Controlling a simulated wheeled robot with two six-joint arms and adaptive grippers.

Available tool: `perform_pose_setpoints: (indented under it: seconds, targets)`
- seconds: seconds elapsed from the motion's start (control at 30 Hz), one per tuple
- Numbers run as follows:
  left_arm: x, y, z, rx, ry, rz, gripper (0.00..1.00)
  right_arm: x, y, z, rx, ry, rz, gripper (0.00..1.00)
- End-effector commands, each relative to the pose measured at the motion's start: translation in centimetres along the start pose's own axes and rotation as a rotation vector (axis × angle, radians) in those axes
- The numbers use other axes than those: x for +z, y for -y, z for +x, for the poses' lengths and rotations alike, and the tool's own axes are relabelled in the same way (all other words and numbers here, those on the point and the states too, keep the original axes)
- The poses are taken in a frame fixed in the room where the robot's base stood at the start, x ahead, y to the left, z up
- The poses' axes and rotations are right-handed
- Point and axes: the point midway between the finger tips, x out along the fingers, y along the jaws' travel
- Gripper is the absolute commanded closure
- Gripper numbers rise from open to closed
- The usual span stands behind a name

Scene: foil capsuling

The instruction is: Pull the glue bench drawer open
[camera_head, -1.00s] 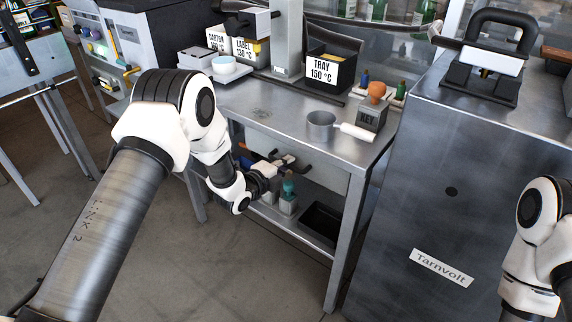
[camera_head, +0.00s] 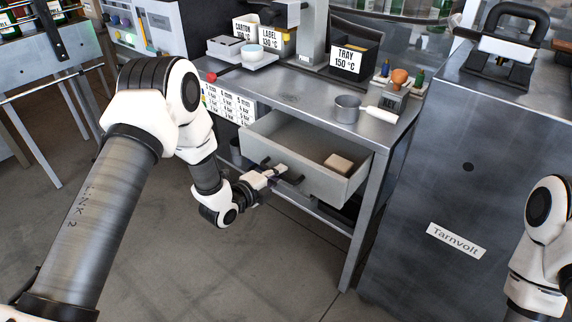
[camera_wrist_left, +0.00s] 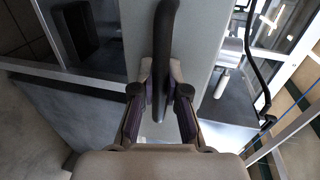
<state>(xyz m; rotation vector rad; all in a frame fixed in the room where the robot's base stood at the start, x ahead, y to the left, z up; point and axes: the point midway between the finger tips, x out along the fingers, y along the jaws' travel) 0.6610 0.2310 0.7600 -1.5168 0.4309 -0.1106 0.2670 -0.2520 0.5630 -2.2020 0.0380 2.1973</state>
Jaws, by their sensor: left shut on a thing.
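The glue bench drawer (camera_head: 325,186) stands pulled out from under the bench top, and its grey inside shows in the head view. A beige block (camera_head: 339,164) lies in it at the right. My left gripper (camera_head: 277,174) is at the drawer front, shut on the dark bar handle (camera_head: 297,180). In the left wrist view the fingers (camera_wrist_left: 160,80) close around the handle (camera_wrist_left: 164,38), in front of the light grey drawer front (camera_wrist_left: 207,30). Only part of my right arm shows at the right edge; its gripper is out of view.
The bench top (camera_head: 300,96) carries a metal pot (camera_head: 347,109), a black tray bin (camera_head: 348,58) and labelled boxes (camera_head: 270,40). A dark metal cabinet (camera_head: 440,165) with a Tarnvolt plate stands at the right. The floor in front of the drawer is clear.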

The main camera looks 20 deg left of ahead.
Motion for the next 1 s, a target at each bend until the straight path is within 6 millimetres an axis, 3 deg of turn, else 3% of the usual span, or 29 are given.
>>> perform_pose_setpoints:
  seconds: [0.2,0.4,0.6,0.97,1.0]
  targets:
    - [-0.1,-0.7,-4.4,0.002,-0.003,-0.003,1.0,-0.1,0.0,-1.3,0.0,-0.001,0.001,0.6]
    - [-0.1,-1.3,-7.1,0.001,-0.005,-0.002,1.0,-0.1,0.0,-1.9,0.0,-0.001,0.0,0.6]
    - [-0.2,-1.7,-8.1,0.001,-0.005,0.0,1.0,0.0,0.0,-2.0,0.0,-0.001,0.0,0.6]
    - [-0.2,-1.8,-8.2,0.002,-0.006,0.001,1.0,0.0,0.0,-2.0,0.0,-0.001,0.001,0.6]
    - [-0.2,-1.8,-8.2,0.002,-0.006,0.001,0.73,0.0,0.0,-2.0,0.0,-0.001,0.0,0.6]
